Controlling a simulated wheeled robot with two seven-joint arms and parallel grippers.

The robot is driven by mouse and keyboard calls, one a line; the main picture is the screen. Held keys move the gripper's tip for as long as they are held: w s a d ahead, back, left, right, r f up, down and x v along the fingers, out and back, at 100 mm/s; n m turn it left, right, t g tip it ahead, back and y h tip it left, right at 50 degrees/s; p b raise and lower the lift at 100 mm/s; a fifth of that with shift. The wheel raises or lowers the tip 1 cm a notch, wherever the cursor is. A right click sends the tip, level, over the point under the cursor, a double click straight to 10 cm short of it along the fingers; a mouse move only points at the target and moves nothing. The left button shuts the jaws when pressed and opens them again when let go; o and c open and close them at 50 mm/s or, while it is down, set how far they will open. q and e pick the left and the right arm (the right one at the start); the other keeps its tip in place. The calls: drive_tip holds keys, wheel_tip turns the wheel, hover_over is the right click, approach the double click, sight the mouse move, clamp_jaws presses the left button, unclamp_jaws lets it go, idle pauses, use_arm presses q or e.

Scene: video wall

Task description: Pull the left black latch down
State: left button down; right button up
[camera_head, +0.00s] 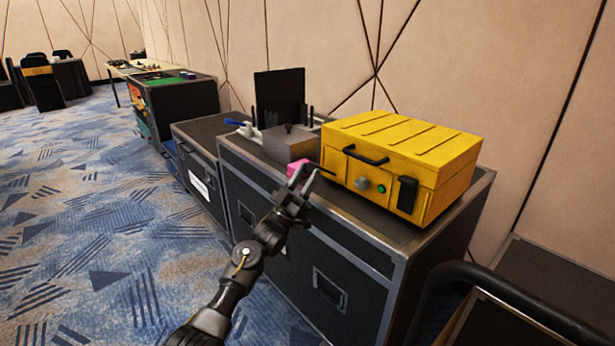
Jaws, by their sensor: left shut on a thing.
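A yellow case (455,165) with a ribbed lid sits on a black flight case. Its front has a black carry handle (365,156), a silver knob, a green button and an upright black latch (407,194) at the right. My left gripper (306,172) is at the case's front left corner, its fingers pointing up. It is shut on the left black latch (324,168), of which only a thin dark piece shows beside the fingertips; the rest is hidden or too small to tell. My right gripper is not in view.
The black flight case (365,237) stands below the yellow case. A pink block (297,167) and a grey box (288,144) sit just behind my left gripper, with a dark screen (280,97) farther back. Open carpet (100,230) lies to the left.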

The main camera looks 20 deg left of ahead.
use_arm(q)
drive_tip(key=shift+f, duration=0.8)
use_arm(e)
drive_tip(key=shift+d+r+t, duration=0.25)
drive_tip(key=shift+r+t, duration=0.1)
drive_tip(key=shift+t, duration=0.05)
use_arm(q)
drive_tip(key=shift+d+f+g, duration=0.15)
drive_tip(key=shift+g, duration=0.15)
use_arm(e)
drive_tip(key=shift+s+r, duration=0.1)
use_arm(q)
drive_tip(key=c, duration=1.3)
unclamp_jaws()
drive_tip(key=o, duration=0.3)
drive_tip(key=shift+w, duration=0.15)
drive_tip(key=shift+o, duration=0.2)
drive_tip(key=v, duration=1.1)
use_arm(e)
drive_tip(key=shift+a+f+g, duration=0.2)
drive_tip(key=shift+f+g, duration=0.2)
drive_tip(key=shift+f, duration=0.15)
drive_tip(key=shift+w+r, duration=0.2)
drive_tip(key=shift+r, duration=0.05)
